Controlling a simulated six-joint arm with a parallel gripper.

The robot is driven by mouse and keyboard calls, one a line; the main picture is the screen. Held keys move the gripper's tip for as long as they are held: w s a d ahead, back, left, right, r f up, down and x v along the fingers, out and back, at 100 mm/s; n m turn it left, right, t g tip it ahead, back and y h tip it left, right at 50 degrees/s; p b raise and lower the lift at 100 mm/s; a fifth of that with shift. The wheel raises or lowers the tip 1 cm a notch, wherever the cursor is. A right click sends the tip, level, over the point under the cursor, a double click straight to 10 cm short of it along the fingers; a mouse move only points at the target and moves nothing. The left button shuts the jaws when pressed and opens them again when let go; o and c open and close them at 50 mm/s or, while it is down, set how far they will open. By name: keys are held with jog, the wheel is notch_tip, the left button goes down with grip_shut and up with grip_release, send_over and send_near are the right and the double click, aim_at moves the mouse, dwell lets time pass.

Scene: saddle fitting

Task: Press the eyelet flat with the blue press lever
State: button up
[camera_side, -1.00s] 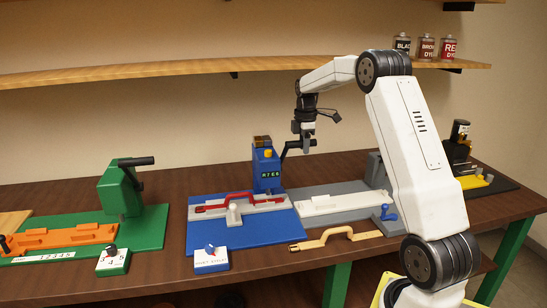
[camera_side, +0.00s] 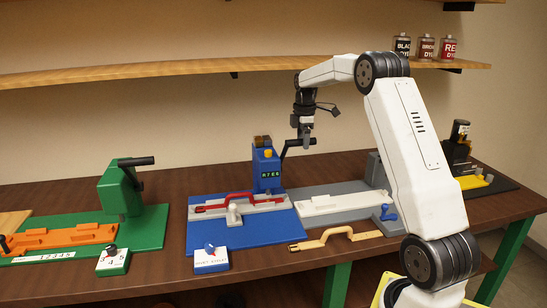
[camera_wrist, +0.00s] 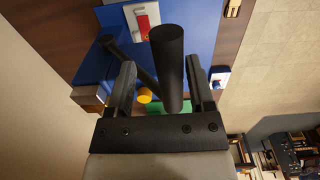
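The blue press (camera_side: 267,171) stands at the back of its blue board, with a yellow knob on top and a small display. Its dark lever (camera_side: 287,150) is raised, angling up to a black handle. In the wrist view the handle (camera_wrist: 168,68) lies between the fingers of my gripper (camera_wrist: 160,75), with gaps visible on both sides. My gripper (camera_side: 304,138) is open at the lever's upper end in the side view. A red strap (camera_side: 238,200) lies on a grey fixture in front of the press; part of it shows in the wrist view (camera_wrist: 143,24). The eyelet is too small to make out.
A green press (camera_side: 120,190) with an orange strap stands at left. A grey station (camera_side: 345,200) is at right, with a tan strap (camera_side: 335,237) in front. A dial box (camera_side: 211,258) sits at the front of the blue board. A shelf runs above.

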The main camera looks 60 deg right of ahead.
jog(key=shift+a+f, duration=0.1)
jog(key=shift+f, duration=0.05)
jog(key=shift+s+r, duration=0.1)
jog(key=shift+r, duration=2.85)
jog(key=shift+a, duration=0.15)
jog(key=w+a+f+m+t, duration=0.15)
jog(key=a+f, duration=0.25)
jog(key=a, duration=0.7)
jog(key=w+a+f+m+t, duration=0.15)
jog(key=a+f, duration=0.25)
jog(key=a, duration=0.7)
jog(key=s+a+f+m, duration=0.3)
jog(key=s+a, duration=0.3)
jog(key=s, duration=0.2)
jog(key=s+a+f+m, duration=0.3)
jog(key=s+a+f, duration=0.2)
jog(key=s+a, duration=0.2)
jog(key=shift+s+a+f+g, duration=0.25)
jog(key=shift+s+g, duration=0.05)
jog(key=shift+s, duration=0.35)
